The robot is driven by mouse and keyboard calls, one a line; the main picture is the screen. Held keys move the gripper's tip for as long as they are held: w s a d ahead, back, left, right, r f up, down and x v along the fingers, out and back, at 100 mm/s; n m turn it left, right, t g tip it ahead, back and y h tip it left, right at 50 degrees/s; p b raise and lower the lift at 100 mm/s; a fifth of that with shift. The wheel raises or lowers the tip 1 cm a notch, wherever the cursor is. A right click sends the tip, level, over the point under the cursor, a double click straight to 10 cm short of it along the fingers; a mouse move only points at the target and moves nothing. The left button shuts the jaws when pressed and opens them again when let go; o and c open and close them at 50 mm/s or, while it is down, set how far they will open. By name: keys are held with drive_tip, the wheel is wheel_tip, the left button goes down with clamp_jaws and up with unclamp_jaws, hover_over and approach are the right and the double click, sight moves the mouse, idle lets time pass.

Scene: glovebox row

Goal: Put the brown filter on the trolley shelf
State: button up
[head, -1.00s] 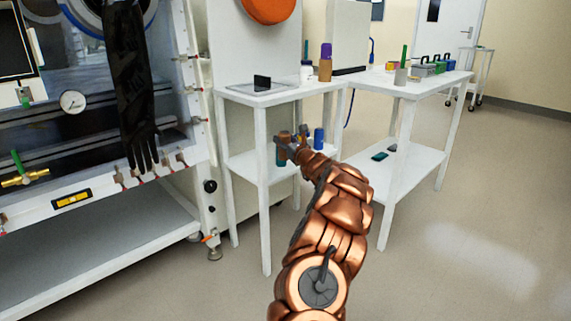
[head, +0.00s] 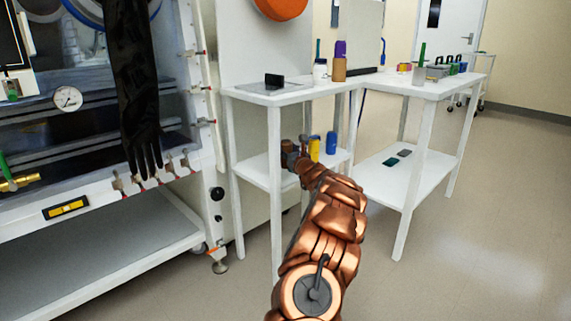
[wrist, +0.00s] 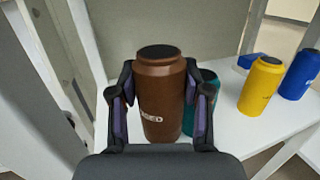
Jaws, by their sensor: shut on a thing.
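The brown filter (wrist: 161,95) is a brown canister with a dark cap and white lettering. It stands upright between the fingers of my gripper (wrist: 160,98), which is shut on it. In the head view, my gripper (head: 298,148) is at the lower shelf of the near white table, with the brown filter (head: 287,147) partly hidden by it. I cannot tell whether the filter's base touches the shelf. A white wheeled trolley (head: 487,68) stands far off at the right back, by the door, partly hidden by the other white table.
A teal canister (wrist: 204,103) is close behind the filter. Yellow (wrist: 261,85) and blue (wrist: 302,74) canisters stand to its right on the lower shelf (head: 255,170). Table legs frame this space. A glovebox (head: 90,120) is at left; the floor at right (head: 480,220) is clear.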

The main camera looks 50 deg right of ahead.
drive_tip(key=shift+f+b, duration=0.95)
drive_tip(key=shift+f, duration=1.3)
drive_tip(key=shift+a+f, duration=0.1)
drive_tip(key=shift+f, duration=0.05)
drive_tip(key=o, duration=1)
drive_tip(key=shift+s+r, duration=0.15)
drive_tip(key=shift+r, duration=0.05)
drive_tip(key=p+v, duration=0.3)
drive_tip(key=v, duration=0.8)
drive_tip(key=shift+s+p, duration=0.3)
drive_tip(key=shift+s+f, duration=0.1)
drive_tip(key=shift+f, duration=0.1)
